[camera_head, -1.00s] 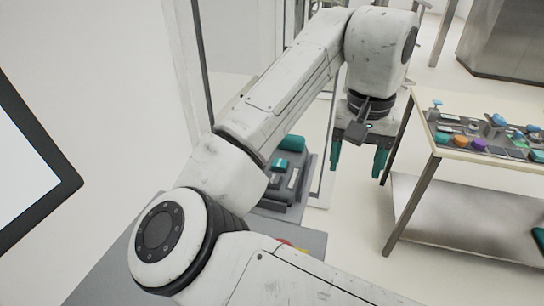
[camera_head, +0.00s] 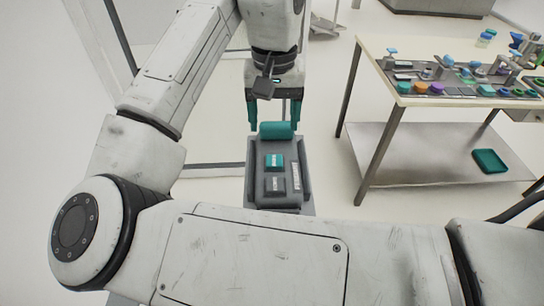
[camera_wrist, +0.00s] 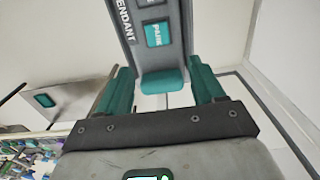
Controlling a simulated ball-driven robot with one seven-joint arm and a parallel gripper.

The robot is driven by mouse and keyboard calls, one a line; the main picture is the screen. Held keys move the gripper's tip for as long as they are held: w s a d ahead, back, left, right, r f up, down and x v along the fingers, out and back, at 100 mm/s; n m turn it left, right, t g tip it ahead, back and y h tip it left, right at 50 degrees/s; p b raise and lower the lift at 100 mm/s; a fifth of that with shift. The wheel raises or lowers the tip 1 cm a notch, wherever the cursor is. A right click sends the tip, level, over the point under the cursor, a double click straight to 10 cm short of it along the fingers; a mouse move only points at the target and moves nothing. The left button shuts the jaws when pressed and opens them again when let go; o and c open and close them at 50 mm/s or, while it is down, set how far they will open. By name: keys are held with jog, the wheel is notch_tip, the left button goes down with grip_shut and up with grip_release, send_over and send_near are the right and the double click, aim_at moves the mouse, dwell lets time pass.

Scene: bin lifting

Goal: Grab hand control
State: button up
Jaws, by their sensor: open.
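The hand control (camera_head: 275,172) is a grey pendant with a teal end, a teal button, a dark button and a white label. In the head view it sits in or on a darker grey holder, below my gripper (camera_head: 274,115). My gripper has teal fingers and is open and empty. In the wrist view the hand control (camera_wrist: 161,62) shows its "PARK" button and "PENDANT" label. Its teal end appears between the fingers of my gripper (camera_wrist: 162,82), with a gap on each side. I cannot tell how deep it is between them.
A table (camera_head: 372,48) with several coloured items and devices stands at the right. Its lower shelf (camera_head: 400,150) holds a teal tray (camera_head: 490,161). A thin-framed panel stands to the left of the hand control. Floor shows between the hand control and the table.

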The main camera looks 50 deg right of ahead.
aim_at(274, 155)
notch_tip(274, 155, down, 2)
jog(key=shift+w+f, duration=0.1)
jog(key=shift+s+a+f+p, duration=0.1)
jog(key=shift+f+p, duration=0.2)
jog(key=shift+f, duration=1.15)
jog(key=shift+s+f+p, duration=0.1)
jog(key=shift+f+p, duration=0.15)
jog(key=shift+f, duration=1.15)
jog(key=shift+c, duration=0.4)
grip_shut()
jog(key=shift+r, duration=0.1)
